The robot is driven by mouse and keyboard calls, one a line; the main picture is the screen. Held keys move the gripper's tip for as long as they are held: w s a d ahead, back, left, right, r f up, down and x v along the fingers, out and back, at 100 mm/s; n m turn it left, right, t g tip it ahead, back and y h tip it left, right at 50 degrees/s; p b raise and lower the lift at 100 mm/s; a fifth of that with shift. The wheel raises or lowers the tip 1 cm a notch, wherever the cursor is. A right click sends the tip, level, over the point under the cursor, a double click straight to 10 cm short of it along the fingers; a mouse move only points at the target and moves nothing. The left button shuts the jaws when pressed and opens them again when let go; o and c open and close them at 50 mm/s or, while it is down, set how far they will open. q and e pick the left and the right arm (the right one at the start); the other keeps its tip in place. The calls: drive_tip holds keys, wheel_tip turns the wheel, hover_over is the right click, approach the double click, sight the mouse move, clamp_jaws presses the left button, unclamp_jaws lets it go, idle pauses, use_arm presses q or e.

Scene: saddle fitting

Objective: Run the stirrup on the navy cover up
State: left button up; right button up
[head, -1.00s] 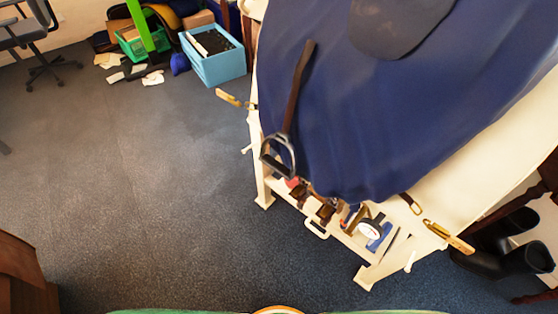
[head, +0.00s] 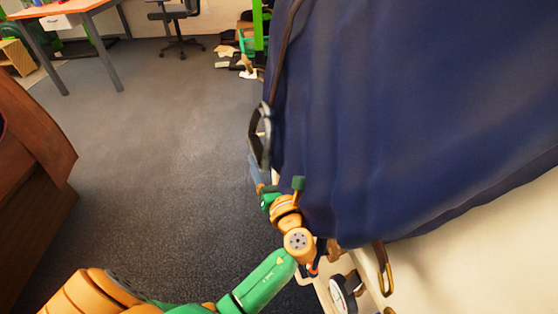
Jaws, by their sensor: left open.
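The navy cover (head: 400,110) drapes over a cream stand and fills the right half of the head view. A dark brown stirrup strap (head: 281,55) runs down near its left edge. The stirrup (head: 261,137), a dark metal loop seen nearly edge-on, hangs at the strap's lower end beside the cover. My left gripper (head: 278,192), green and orange, is open just below the stirrup, close to the cover's lower left edge. Its fingers are partly hidden by its wrist, and I cannot tell if it touches the stirrup. My right gripper is out of view.
A brass-ended strap (head: 383,268) hangs below the cover at the lower right, near a round dial (head: 346,290) on the stand. A brown wooden cabinet (head: 30,170) stands at the left. An office chair (head: 176,15) and desk are at the back. Open carpet lies between.

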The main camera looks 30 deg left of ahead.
sight(258, 148)
use_arm(q)
drive_tip(key=x, duration=0.5)
drive_tip(key=shift+a+f+b, duration=0.2)
drive_tip(key=shift+a+b, duration=0.15)
drive_tip(key=shift+a, duration=0.05)
drive_tip(key=shift+w+a, duration=0.25)
drive_tip(key=shift+w, duration=0.05)
drive_tip(key=shift+c, duration=0.2)
clamp_jaws()
drive_tip(key=shift+d, duration=0.1)
